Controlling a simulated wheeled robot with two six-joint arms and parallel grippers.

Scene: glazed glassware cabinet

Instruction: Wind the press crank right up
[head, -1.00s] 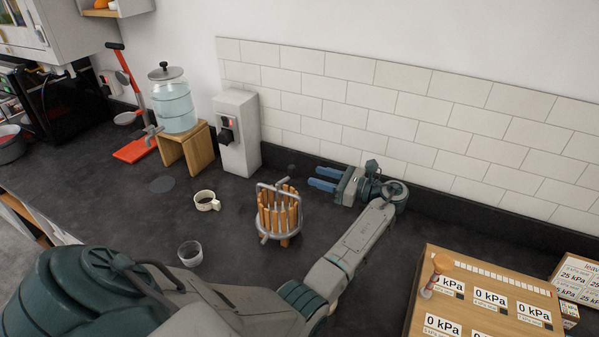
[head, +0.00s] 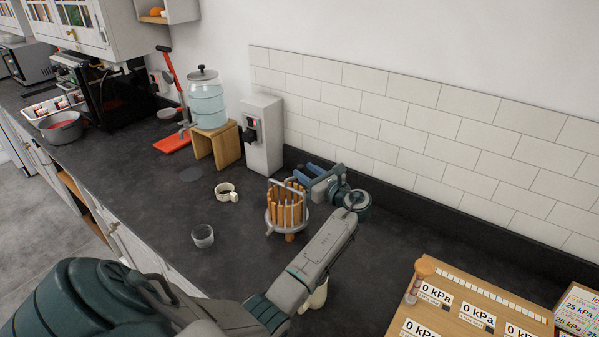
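The press (head: 287,212) is a small basket of upright wooden slats with a grey metal hoop, on the dark counter in the middle of the head view. A grey metal frame rises over its top. The crank cannot be told clearly from this frame; my gripper is close behind it. My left gripper (head: 300,170) is just behind and above the press, its blue fingers apart and pointing left. Nothing shows between them. I cannot tell whether it touches the press. My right gripper is not in view.
A cream mug (head: 227,192) and a clear glass (head: 203,236) stand left of the press. A grey box (head: 262,135) and a water dispenser (head: 207,100) on a wooden stand are behind. A kPa-labelled board (head: 470,300) is front right. A cream object (head: 316,297) is partly hidden by my arm.

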